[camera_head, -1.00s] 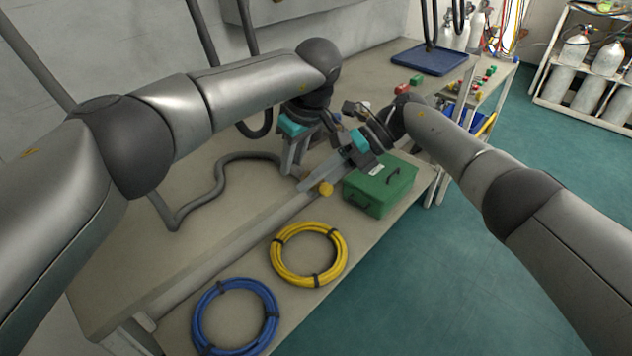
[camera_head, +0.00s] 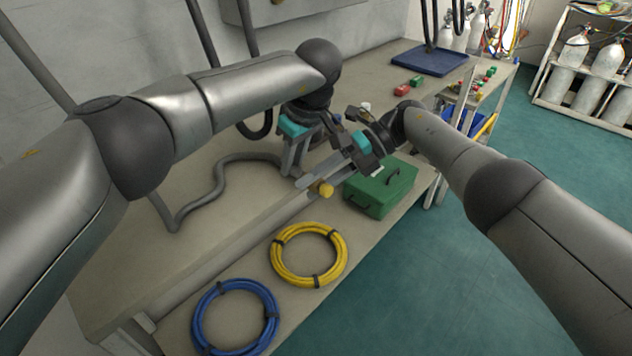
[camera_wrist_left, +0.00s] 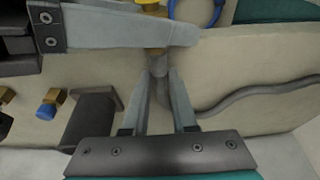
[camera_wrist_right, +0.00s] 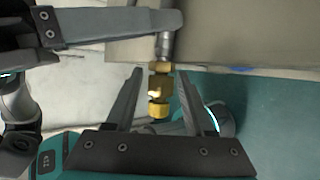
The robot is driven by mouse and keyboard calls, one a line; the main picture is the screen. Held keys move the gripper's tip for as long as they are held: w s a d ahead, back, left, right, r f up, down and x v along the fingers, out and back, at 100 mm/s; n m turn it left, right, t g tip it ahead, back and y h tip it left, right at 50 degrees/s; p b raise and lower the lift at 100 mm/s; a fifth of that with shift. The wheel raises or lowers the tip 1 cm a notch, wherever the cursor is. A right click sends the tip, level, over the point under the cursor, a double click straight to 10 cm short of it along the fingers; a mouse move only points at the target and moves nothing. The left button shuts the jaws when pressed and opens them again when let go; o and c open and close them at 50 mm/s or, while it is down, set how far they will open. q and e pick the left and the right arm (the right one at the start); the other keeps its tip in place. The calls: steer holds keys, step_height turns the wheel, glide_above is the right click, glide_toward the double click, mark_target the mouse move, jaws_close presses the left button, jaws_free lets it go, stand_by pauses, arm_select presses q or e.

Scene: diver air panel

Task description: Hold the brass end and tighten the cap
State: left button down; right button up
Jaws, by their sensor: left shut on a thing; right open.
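The brass end (camera_wrist_right: 161,72), a hex fitting on a grey hose (camera_wrist_right: 166,42), shows in the right wrist view. The cap (camera_wrist_right: 158,108) is the golden piece at its tip. In the head view the cap (camera_head: 326,190) is a yellow spot above the bench's front edge. My left gripper (camera_wrist_left: 159,78) is shut on the grey hose end just behind the brass. My right gripper (camera_wrist_right: 160,75) is open, with a finger on each side of the brass end and clear gaps. In the left wrist view a right finger hides part of the brass.
A green box (camera_head: 381,188) stands close to the right gripper. A yellow hose coil (camera_head: 309,228) and a blue hose coil (camera_head: 236,283) lie at the front. A blue tray (camera_head: 433,59) and small red and green blocks are farther back. A blue-and-brass fitting (camera_wrist_left: 48,105) shows in the left wrist view.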

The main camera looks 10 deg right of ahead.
arm_select(q)
steer(key=shift+w+a, duration=0.1)
steer(key=shift+a, duration=0.1)
arm_select(e)
steer(key=shift+h, duration=0.5)
steer(key=shift+n+t+h, duration=0.4)
steer(key=shift+t+h, duration=0.4)
steer(key=shift+n+t+h, duration=0.3)
steer(key=shift+t+h, duration=0.5)
steer(key=shift+h, duration=0.3)
steer(key=shift+o, duration=0.2)
steer(key=o, duration=0.5)
